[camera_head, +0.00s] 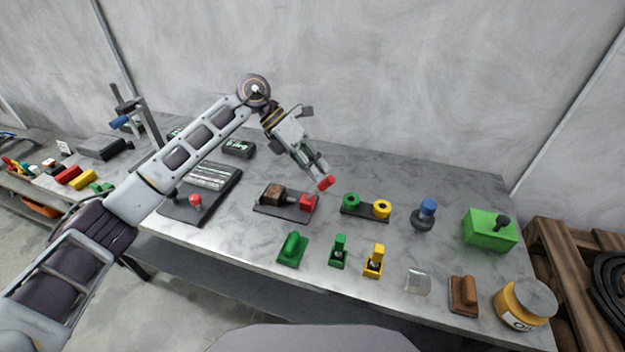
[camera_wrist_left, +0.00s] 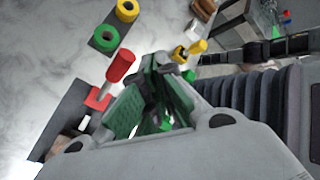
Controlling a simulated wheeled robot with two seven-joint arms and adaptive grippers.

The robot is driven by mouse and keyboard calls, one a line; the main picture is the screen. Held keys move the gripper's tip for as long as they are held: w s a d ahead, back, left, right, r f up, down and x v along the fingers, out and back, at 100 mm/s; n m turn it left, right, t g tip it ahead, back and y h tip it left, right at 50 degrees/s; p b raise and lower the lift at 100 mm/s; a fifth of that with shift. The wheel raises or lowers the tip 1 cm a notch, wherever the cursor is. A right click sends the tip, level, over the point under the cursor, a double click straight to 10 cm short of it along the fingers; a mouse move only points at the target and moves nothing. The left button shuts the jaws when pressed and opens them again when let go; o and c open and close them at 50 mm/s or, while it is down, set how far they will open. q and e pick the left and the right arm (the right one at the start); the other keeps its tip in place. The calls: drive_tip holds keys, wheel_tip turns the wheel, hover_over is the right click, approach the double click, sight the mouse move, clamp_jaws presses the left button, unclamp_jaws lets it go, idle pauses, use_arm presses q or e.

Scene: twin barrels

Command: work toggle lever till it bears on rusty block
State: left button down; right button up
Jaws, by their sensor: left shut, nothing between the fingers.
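The toggle clamp has a red base (camera_head: 309,203) on a dark plate (camera_head: 282,213), and its lever ends in a red handle (camera_head: 326,183). In the left wrist view the red handle (camera_wrist_left: 121,66) stands up at a slant from its red base (camera_wrist_left: 98,98). The rusty block (camera_head: 271,193) is brown and sits on the plate left of the clamp. Whether the clamp touches the block is too small to tell. My left gripper (camera_head: 317,171) is shut and empty, close beside the handle; contact is unclear. My right gripper is not in view.
A plate with green (camera_head: 351,200) and yellow (camera_head: 382,208) rings lies right of the clamp. Green (camera_head: 338,252) and yellow (camera_head: 374,261) devices stand in front. A red-knobbed lever (camera_head: 195,202) is at left. A green box (camera_head: 489,230) stands at right.

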use_arm(q)
drive_tip(key=w+a+r+n+t+h, duration=0.2)
drive_tip(key=a+n, duration=0.6)
drive_tip(key=a, duration=0.4)
drive_tip(key=shift+w+a+t+h, duration=0.3)
drive_tip(key=shift+a+t+h, duration=0.1)
drive_tip(key=shift+h, duration=0.1)
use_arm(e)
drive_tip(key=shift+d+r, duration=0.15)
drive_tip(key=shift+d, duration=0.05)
use_arm(q)
drive_tip(key=shift+d, duration=0.2)
drive_tip(key=p, duration=0.2)
approach(320, 189)
drive_tip(key=d+f, duration=0.2)
drive_tip(key=d, duration=0.4)
drive_tip(key=shift+s+d, duration=0.15)
drive_tip(key=shift+s, duration=0.35)
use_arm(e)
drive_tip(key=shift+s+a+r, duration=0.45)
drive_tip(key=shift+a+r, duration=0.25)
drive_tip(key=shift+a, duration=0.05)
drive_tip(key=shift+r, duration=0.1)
